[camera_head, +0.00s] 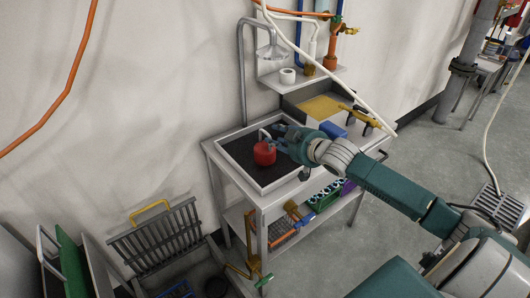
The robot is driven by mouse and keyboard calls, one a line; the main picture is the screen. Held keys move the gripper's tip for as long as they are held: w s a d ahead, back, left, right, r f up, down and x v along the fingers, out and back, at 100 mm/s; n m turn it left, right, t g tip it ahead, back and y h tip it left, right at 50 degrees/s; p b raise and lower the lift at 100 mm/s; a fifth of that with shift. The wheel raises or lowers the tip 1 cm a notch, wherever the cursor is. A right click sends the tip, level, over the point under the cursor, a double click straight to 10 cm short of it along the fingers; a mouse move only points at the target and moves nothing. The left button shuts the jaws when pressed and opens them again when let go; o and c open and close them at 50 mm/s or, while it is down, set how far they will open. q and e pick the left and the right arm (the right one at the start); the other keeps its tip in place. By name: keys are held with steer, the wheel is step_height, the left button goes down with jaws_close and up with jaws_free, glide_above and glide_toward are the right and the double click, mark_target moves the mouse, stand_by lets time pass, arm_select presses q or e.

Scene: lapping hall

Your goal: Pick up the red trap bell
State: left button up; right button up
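The red trap bell (264,154) is a small red, rounded piece at the dark-floored tray (240,173) on top of the metal trolley. My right arm reaches in from the right, and its gripper (272,138) is at the bell's upper right side. The fingers are very close to the bell or touching it; I cannot tell which. They partly cover its top, and whether they are closed on it is unclear. I cannot tell whether the bell rests on the tray floor or is slightly above it. My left gripper is not in view.
A yellow item (322,107) lies in a second tray behind, near a blue block (332,130). A white roll (287,76) stands on the wall shelf. A curved grey pipe (241,75) rises behind the trolley.

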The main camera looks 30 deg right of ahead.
mark_target(267, 133)
steer(key=p+x, duration=0.1)
steer(key=x, duration=0.4)
steer(key=shift+w+a+r, duration=0.15)
steer(key=shift+w, duration=0.05)
steer(key=shift+s, duration=0.1)
jaws_close()
steer(key=shift+r, duration=0.1)
